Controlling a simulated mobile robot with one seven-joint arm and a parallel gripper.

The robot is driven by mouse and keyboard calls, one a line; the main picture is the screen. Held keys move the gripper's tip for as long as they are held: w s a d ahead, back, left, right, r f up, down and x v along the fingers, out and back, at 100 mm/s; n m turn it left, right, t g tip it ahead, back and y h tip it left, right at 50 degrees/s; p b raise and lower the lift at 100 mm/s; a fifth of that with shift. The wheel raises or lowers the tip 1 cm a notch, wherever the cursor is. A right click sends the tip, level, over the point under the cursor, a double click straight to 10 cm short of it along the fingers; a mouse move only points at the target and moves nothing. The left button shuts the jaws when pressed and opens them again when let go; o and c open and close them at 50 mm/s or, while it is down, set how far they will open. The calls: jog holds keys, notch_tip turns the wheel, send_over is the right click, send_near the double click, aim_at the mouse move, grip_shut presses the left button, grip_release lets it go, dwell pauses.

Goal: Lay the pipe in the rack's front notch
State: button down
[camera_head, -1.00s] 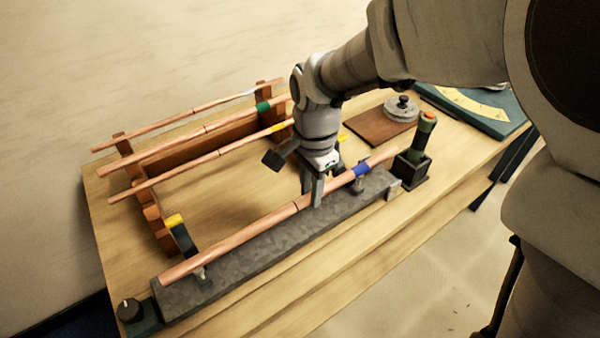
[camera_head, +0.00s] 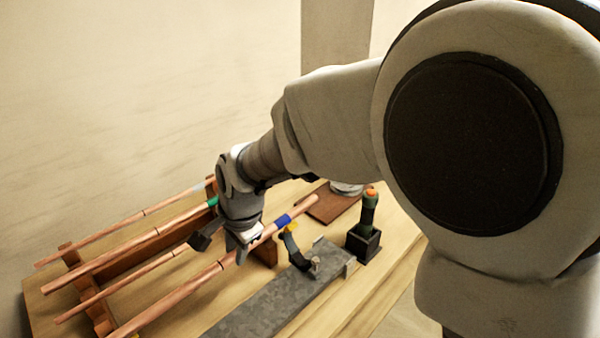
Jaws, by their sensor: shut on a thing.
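A copper pipe (camera_head: 170,302) with a blue band is held in my gripper (camera_head: 241,254), which is shut around it near the banded end. The pipe is clear of the grey slab (camera_head: 262,312) and runs from upper right to the lower left edge of the view, where its near end is cut off or hidden. The wooden rack (camera_head: 128,249) stands to the left with notched ends. It bears several copper pipes, one with a green band (camera_head: 130,246) and one with a pale band (camera_head: 120,224). The held pipe is beside the rack's front side; I cannot tell whether it touches. The front notch is not clearly visible.
On the slab's right end stands a clamp with a yellow-tipped black lever (camera_head: 293,250). Behind it are a green tool with an orange top in a black holder (camera_head: 364,243) and a brown board (camera_head: 325,207). The slab's top is otherwise bare.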

jog(key=w+a+t+y+p, duration=0.1)
jog(key=w+a+y+p, duration=0.15)
jog(key=a, duration=0.65)
notch_tip(320, 180, down, 9)
jog(key=b, duration=0.7)
jog(key=shift+r+b, duration=0.15)
jog(key=shift+b, duration=0.15)
jog(key=shift+w+a+h, duration=0.1)
jog(key=shift+h, duration=0.15)
jog(key=shift+c, duration=1.5)
grip_release()
jog(key=shift+r, duration=0.1)
notch_tip(320, 180, up, 7)
jog(key=p, duration=0.5)
